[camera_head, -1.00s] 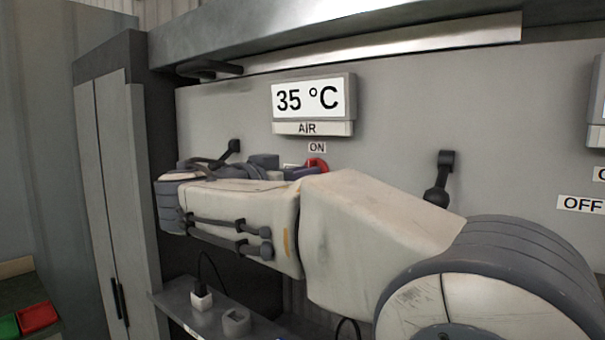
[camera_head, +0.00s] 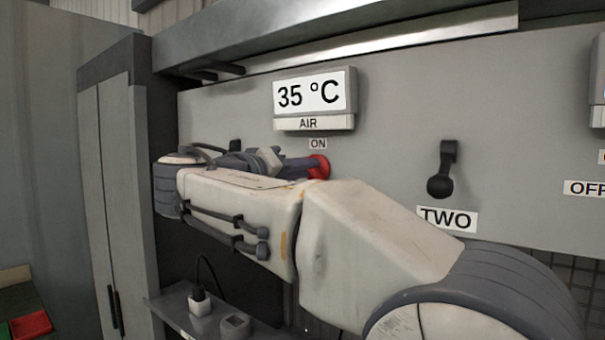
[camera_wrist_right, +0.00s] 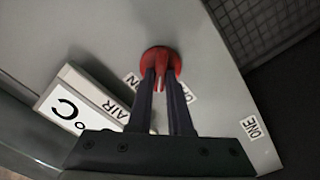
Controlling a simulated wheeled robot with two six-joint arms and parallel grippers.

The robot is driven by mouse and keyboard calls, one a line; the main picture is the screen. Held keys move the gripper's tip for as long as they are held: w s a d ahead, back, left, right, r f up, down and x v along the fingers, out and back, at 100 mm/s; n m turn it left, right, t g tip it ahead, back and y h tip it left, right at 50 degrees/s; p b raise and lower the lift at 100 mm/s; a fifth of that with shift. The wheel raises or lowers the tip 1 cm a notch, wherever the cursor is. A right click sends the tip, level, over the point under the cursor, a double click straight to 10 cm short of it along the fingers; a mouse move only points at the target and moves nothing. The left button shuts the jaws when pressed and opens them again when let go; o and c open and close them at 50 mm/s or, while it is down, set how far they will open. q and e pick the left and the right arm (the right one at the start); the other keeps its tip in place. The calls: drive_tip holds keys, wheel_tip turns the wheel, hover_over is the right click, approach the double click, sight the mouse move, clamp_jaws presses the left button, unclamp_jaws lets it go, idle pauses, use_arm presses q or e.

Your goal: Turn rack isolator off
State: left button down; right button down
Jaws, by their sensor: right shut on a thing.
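The red rotary isolator knob (camera_head: 319,167) sits on the grey panel just under the small ON label (camera_head: 318,144) in the head view. In the right wrist view the red knob (camera_wrist_right: 160,66) shows its round base and a raised grip. My right gripper (camera_wrist_right: 161,84) has its two dark fingers on either side of that grip and is shut on it. In the head view my right gripper (camera_head: 304,167) reaches the knob from the left, and my arm hides the panel below it. A label beside the fingers (camera_wrist_right: 188,92) is partly hidden. My left gripper is not in view.
A display reading 35 °C (camera_head: 312,94) with an AIR label is above the knob. A black lever (camera_head: 441,170) hangs above the TWO label (camera_head: 447,219). A metal ledge (camera_head: 180,312) with a plug is below my arm. A tall cabinet (camera_head: 120,190) stands left.

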drive_tip(key=n+p, duration=0.1)
drive_tip(key=n, duration=0.7)
drive_tip(key=shift+w+a+f+n, duration=0.1)
drive_tip(key=shift+n, duration=0.3)
idle(0.4)
drive_tip(key=c, duration=0.8)
unclamp_jaws()
drive_tip(key=shift+c, duration=0.2)
drive_tip(key=shift+f, duration=0.1)
